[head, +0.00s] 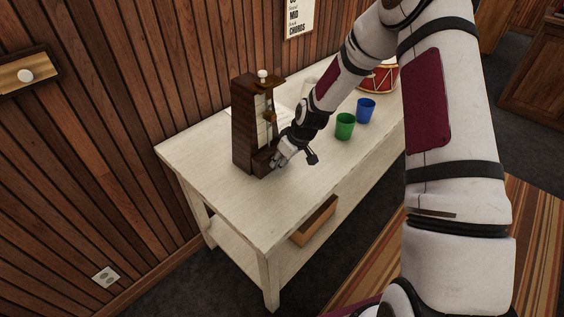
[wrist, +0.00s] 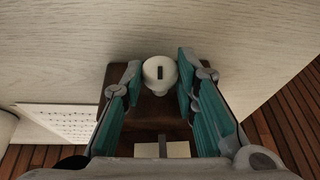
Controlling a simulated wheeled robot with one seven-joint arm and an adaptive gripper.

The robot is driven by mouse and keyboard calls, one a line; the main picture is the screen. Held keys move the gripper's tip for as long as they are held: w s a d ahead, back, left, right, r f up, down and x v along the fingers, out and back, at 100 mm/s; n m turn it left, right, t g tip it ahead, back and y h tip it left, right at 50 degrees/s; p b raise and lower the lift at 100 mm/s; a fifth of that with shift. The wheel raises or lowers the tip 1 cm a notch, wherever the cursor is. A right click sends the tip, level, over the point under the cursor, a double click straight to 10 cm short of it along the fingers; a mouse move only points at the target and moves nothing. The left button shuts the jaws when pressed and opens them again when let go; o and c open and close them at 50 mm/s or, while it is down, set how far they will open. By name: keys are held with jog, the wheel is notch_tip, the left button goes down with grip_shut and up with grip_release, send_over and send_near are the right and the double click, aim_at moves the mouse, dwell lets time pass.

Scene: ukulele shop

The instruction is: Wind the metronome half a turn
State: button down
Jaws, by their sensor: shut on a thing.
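The metronome (head: 243,125) is a tall dark wooden case standing upright on the pale table, with a pale pendulum strip and a small white knob (head: 262,74) on top. My gripper (head: 276,160) is low at the front of its base in the head view. In the wrist view, my gripper (wrist: 160,72) has its teal-padded fingers on both sides of a round white winding knob (wrist: 160,76) and is shut on it. A short dark mark on that knob points up and down in the picture. The gripper hides this knob in the head view.
The whitewashed table (head: 215,145) has free room in front of the metronome. A green cup (head: 345,126), a blue cup (head: 366,110) and a red drum (head: 382,76) stand to the right. A printed sheet (wrist: 58,122) lies beside the metronome. A plank wall rises behind.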

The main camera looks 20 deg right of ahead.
jog(key=y, duration=0.1)
jog(key=g+b, duration=0.1)
jog(key=y, duration=0.1)
jog(key=shift+w+d+f+m+y+b, duration=0.2)
jog(key=shift+w+d+m+y+b, duration=0.1)
jog(key=shift+b, duration=0.1)
jog(key=y+b, duration=0.1)
jog(key=g+y+b, duration=0.1)
jog(key=m+g+y+b, duration=0.1)
jog(key=y, duration=0.1)
jog(key=shift+w+d+f+b, duration=0.1)
jog(key=shift+d+f+b, duration=0.15)
jog(key=shift+b, duration=0.15)
jog(key=g+y+b, duration=0.1)
jog(key=y+b, duration=0.1)
jog(key=m+y+b, duration=0.1)
jog(key=y+b, duration=0.1)
jog(key=shift+d+f+g, duration=0.1)
jog(key=shift+f+g, duration=0.2)
jog(key=shift+g, duration=0.1)
jog(key=m+y+b, duration=0.1)
jog(key=y+b, duration=0.2)
jog(key=b, duration=0.1)
jog(key=shift+f+g, duration=0.1)
jog(key=shift+g, duration=0.3)
jog(key=shift+y, duration=0.3)
jog(key=c, duration=1.3)
grip_release()
